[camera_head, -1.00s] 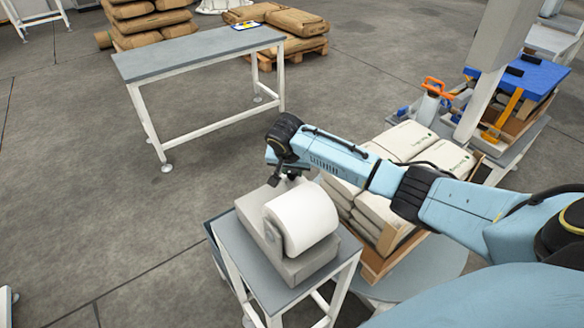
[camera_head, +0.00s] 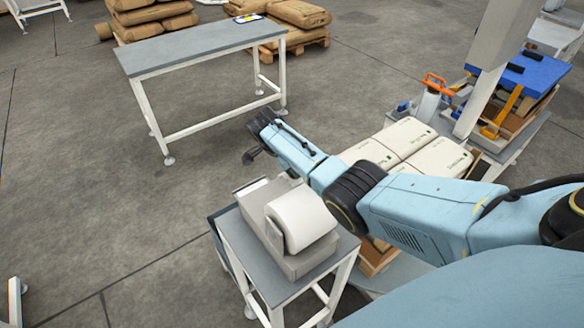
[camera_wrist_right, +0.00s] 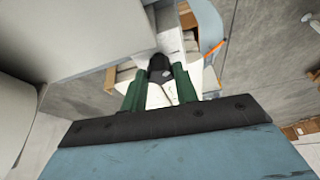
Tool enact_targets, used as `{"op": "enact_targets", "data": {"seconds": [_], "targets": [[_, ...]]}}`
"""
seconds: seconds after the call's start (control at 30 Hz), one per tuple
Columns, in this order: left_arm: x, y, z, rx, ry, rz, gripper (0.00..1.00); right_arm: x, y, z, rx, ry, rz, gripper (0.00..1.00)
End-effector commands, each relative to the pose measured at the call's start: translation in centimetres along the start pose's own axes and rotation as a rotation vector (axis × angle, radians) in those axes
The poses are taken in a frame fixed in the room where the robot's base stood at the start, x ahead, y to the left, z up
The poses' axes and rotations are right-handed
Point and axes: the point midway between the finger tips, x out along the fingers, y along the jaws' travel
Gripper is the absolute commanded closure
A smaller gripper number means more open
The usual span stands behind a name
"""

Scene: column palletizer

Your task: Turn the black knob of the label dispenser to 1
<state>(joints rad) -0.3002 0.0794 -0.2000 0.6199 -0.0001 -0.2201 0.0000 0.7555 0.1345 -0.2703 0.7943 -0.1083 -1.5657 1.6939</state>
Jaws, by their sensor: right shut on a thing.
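The label dispenser (camera_head: 268,235) is a grey block with a large white roll (camera_head: 300,220), standing on a small table. In the head view my right arm reaches across behind it, and the dispenser's knob and my fingertips cannot be made out there. In the right wrist view the black knob (camera_wrist_right: 158,62) sits between the green fingers of my right gripper (camera_wrist_right: 158,74), which is shut on it. The dispenser's pale side (camera_wrist_right: 100,35) fills the upper left there. The number that the knob points to cannot be read. My left gripper is not in view.
The small table (camera_head: 232,232) under the dispenser has white legs. Pale sacks (camera_head: 405,140) are stacked close to the right, under my arm. A longer grey table (camera_head: 190,52) stands behind, with open floor between. A blue-topped stand (camera_head: 535,75) is at the far right.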

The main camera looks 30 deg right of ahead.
Motion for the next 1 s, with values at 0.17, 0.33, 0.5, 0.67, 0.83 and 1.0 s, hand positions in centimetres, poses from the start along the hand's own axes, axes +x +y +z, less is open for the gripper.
{"op": "enact_targets", "data": {"seconds": [0.17,0.33,0.5,0.67,0.83,1.0], "targets": [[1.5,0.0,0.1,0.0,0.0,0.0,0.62,0.3,-0.1,0.2,0.157,-0.002,0.067,0.93],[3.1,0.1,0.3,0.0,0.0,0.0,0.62,0.3,-0.2,0.2,0.301,-0.001,0.126,0.93],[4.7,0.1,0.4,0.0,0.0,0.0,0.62,0.4,-0.3,0.1,0.428,-0.001,0.177,0.93],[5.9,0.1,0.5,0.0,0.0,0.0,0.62,0.3,-0.4,0.0,0.52,0.001,0.216,0.93],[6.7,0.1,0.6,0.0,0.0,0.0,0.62,0.2,-0.4,-0.1,0.588,0.001,0.244,0.93],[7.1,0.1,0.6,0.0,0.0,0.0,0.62,0.2,-0.4,-0.1,0.625,0.002,0.26,0.93]]}}
